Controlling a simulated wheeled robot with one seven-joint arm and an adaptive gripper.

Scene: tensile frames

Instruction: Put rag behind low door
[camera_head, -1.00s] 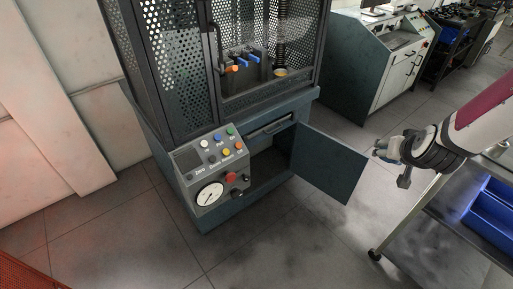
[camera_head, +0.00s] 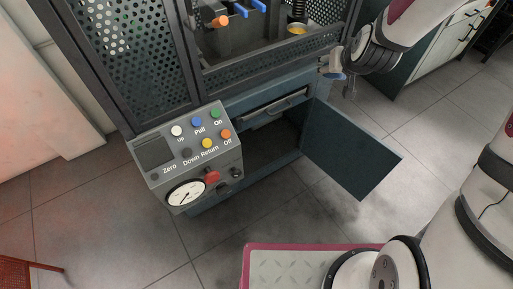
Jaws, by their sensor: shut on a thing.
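The low door (camera_head: 348,150) is a dark blue-grey panel, swung wide open at the right of the machine's base. Behind it is an open dark compartment (camera_head: 268,152), and its visible floor looks bare. My gripper (camera_head: 331,68) is at the upper right, above the door's upper edge and beside the machine's mesh cage in the picture.
A drawer with a handle (camera_head: 274,107) sits above the compartment. A control panel (camera_head: 190,150) with buttons and a gauge juts out to the left. The mesh cage (camera_head: 120,50) rises above. Grey floor (camera_head: 270,215) lies clear before the opening.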

